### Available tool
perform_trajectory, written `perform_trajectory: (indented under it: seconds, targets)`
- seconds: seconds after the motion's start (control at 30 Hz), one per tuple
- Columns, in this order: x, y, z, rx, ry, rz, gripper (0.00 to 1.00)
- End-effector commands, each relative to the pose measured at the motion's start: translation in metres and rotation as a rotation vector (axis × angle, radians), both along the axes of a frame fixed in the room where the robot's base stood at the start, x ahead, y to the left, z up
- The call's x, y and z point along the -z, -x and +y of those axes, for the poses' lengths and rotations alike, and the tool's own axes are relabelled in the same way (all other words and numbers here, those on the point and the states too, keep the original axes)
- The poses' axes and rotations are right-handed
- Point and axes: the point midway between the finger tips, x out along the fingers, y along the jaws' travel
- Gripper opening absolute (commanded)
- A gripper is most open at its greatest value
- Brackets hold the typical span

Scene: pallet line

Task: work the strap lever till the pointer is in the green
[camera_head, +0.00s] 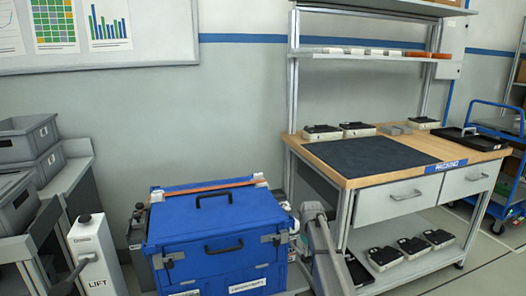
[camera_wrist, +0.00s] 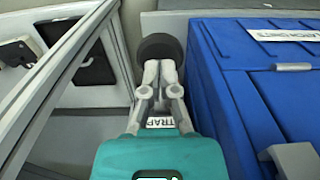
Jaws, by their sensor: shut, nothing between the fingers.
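In the wrist view my gripper (camera_wrist: 160,72) points away from me, its fingers together with nothing between them. A dark round knob or roller (camera_wrist: 160,46) lies just past the fingertips; I cannot tell whether it belongs to the strap lever or whether the fingers touch it. A white label (camera_wrist: 160,122), partly covered, reads "TRAP" behind the fingers. The blue crate (camera_wrist: 238,85) is close on the right. In the head view the blue crate (camera_head: 215,222) carries an orange strap (camera_head: 205,187) across its lid. The pointer and its green zone cannot be made out.
A grey post marked LIFT (camera_head: 92,255) stands left of the crate, near grey bins (camera_head: 28,140). A packing bench (camera_head: 345,178) with a dark mat is on the right. A metal frame (camera_wrist: 62,80) stands close left of my gripper in the wrist view.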

Motion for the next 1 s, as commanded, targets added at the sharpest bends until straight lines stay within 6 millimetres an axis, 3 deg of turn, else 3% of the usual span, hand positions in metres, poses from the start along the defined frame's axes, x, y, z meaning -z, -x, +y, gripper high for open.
perform_trajectory:
  seconds: [0.63,1.0]
  targets:
    - [0.001,0.0,0.0,0.0,0.0,0.0,0.0]
    - [0.014,0.0,0.0,0.0,0.0,0.0,0.0]
